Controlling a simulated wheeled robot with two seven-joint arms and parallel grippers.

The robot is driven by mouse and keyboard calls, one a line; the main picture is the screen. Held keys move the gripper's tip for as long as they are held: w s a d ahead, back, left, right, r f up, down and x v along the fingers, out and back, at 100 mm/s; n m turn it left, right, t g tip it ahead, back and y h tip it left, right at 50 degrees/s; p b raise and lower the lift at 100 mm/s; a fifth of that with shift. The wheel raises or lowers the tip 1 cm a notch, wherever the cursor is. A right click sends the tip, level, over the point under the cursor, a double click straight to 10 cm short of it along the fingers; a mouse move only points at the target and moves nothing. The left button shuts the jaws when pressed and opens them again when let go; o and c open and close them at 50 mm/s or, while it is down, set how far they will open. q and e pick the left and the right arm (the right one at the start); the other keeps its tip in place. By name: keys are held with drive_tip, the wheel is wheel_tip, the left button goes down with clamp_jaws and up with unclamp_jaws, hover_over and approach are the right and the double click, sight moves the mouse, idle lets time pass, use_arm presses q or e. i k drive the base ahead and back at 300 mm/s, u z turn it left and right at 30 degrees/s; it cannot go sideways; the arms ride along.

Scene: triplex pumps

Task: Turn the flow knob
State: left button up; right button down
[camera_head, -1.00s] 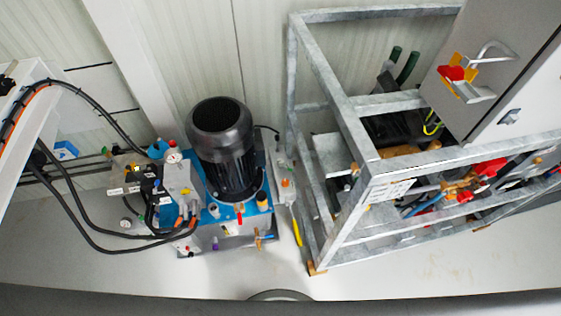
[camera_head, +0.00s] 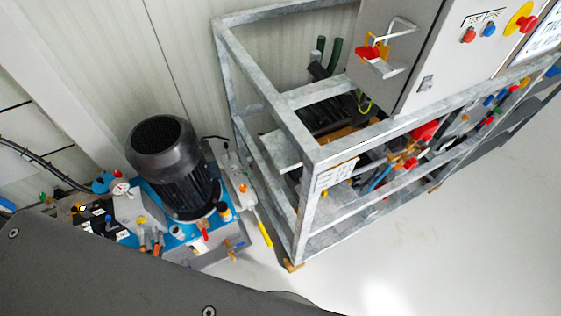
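I cannot make out for certain which part is the flow knob. A grey control cabinet (camera_head: 440,75) at the upper right carries a red rotary handle on a yellow plate (camera_head: 373,50), a red button (camera_head: 468,35), a blue button (camera_head: 489,30) and a red knob on a yellow disc (camera_head: 527,22). Several small red and blue parts (camera_head: 500,108) sit along the frame below the cabinet, too small to tell apart. Neither of my grippers shows in the head view.
A galvanized steel frame (camera_head: 300,150) stands in the middle. A black motor (camera_head: 175,170) on a blue base stands left of it, with a pressure gauge (camera_head: 120,187) and hoses. The pale floor (camera_head: 430,240) at the lower right is clear. A dark grey surface covers the lower left.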

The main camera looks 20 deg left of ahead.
sight(234, 169)
drive_tip(key=z, duration=0.85)
drive_tip(key=k, duration=1.15)
drive_tip(key=u, duration=0.4)
